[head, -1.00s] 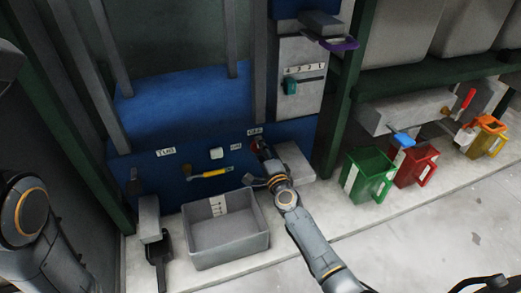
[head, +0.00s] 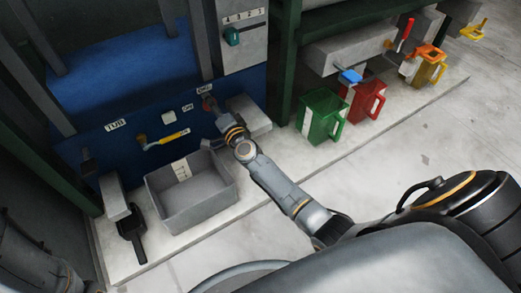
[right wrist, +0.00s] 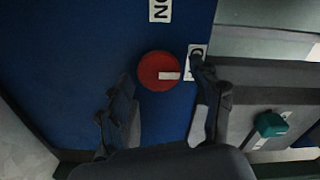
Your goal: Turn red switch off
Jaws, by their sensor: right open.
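The red round switch (right wrist: 153,68) is on the blue panel (right wrist: 70,60) in the right wrist view. Its white mark points right, toward the side of a label (right wrist: 196,52) partly covered by a finger. An ON label (right wrist: 159,9) is above it in that view. The red switch (head: 209,103) also shows in the head view, under the OFF label (head: 204,89). My right gripper (right wrist: 161,88) is open, one finger to each side of the switch; I cannot tell whether they touch it. In the head view my right gripper (head: 222,122) is at the panel. My left gripper is out of view.
A yellow handle (head: 168,138) and a white button (head: 168,118) are left of the switch. A grey bin (head: 196,207) stands below. A teal lever (head: 232,37) is above right. Green (head: 321,116) and red (head: 362,103) jugs stand on the right.

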